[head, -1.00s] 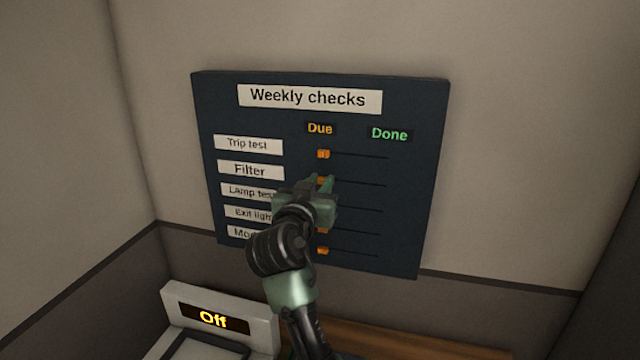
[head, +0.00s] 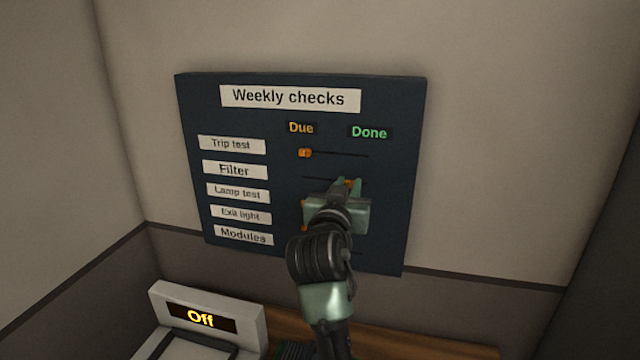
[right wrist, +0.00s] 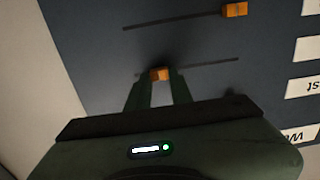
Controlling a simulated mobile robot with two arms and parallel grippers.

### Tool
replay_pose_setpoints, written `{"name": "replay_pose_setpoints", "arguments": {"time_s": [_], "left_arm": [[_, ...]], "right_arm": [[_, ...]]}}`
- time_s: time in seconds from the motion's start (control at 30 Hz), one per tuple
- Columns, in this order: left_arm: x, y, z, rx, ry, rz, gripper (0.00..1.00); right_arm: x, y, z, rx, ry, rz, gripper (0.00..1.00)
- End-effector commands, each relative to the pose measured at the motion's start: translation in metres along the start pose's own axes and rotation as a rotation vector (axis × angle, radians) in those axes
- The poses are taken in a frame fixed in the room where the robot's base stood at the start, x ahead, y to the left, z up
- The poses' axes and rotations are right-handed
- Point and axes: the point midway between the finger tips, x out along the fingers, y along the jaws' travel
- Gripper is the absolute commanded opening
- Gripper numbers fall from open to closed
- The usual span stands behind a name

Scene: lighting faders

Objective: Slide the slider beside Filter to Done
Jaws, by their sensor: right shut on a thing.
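The dark board (head: 415,150) headed "Weekly checks" has a Filter label (head: 235,170) with a slot (head: 318,179) to its right. My right gripper (head: 347,184) is shut on the Filter slider's orange knob (head: 348,183). The knob is well right of the slot's middle, nearer the Done heading (head: 369,132) than the Due heading (head: 301,128). In the right wrist view, the orange knob (right wrist: 159,74) sits between the fingertips, towards the slot's left end. The fingers partly hide that end. My left gripper is out of view.
The Trip test knob (head: 305,153) is at the Due end above. In the right wrist view, a neighbouring orange knob (right wrist: 234,10) stands at its slot's right end. My right arm hides much of the lower rows. An "Off" display box (head: 208,316) stands below left.

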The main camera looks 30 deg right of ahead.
Motion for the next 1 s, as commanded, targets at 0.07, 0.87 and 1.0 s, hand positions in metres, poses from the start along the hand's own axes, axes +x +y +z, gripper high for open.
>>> {"name": "replay_pose_setpoints", "arguments": {"time_s": [0.07,0.87,1.0], "left_arm": [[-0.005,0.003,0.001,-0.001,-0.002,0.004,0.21],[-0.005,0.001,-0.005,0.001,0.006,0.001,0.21],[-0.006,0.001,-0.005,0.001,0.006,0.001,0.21]], "right_arm": [[0.0,0.019,-0.002,0.002,0.0,0.004,0.0],[0.0,0.037,-0.002,0.001,0.003,0.001,0.44],[0.0,0.036,-0.002,0.001,0.002,0.0,0.44]]}}
